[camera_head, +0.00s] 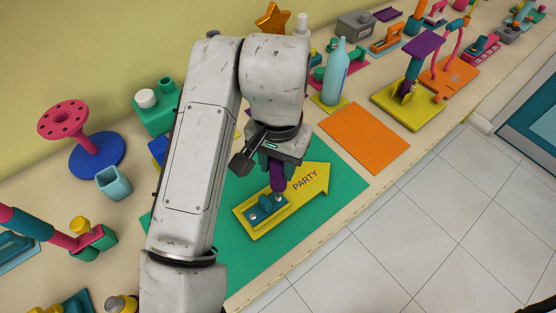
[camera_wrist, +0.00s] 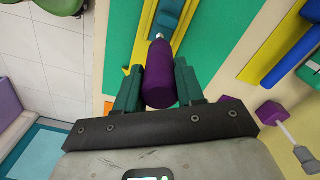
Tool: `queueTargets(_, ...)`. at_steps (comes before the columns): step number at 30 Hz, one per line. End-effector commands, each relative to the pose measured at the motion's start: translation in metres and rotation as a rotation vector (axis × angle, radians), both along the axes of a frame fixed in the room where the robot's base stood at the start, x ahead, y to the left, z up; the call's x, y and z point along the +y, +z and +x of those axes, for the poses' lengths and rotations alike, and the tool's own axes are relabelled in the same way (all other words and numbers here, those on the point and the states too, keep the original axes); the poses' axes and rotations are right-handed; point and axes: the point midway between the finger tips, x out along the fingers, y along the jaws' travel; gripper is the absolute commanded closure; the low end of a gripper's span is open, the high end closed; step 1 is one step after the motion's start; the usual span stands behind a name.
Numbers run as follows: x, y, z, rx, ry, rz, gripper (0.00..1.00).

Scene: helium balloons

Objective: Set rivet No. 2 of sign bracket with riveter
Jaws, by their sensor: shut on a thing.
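My gripper (camera_wrist: 158,85) is shut on the riveter (camera_wrist: 161,80), a purple tool with a silver tip, which also shows in the head view (camera_head: 278,178). In the head view it hangs over the yellow arrow sign marked PARTY (camera_head: 306,181). The sign lies on a green mat (camera_head: 345,185). A teal bracket (camera_head: 265,207) sits on the sign's left part, with light round rivet heads on it. In the wrist view the riveter's tip points at the bracket (camera_wrist: 168,17). I cannot tell whether the tip touches it, or which rivet is No. 2.
An orange mat (camera_head: 365,137) lies right of the green one. A light blue bottle (camera_head: 335,72) stands behind. A teal cup (camera_head: 113,182) and a pink-and-blue spool (camera_head: 95,155) stand at left. The bench's front edge runs close to the green mat.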

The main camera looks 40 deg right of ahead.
Motion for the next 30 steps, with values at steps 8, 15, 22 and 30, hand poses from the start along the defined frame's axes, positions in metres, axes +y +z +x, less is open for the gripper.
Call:
queueTargets(8, 0.000, -0.006, 0.000, 0.000, 0.000, 0.000, 1.00)
queueTargets(15, 0.000, -0.012, 0.000, 0.000, 0.000, 0.000, 1.00)
queueTargets(22, 0.000, -0.017, 0.000, 0.000, 0.000, 0.000, 1.00)
queueTargets(30, 0.000, -0.023, 0.000, 0.000, 0.000, 0.000, 1.00)
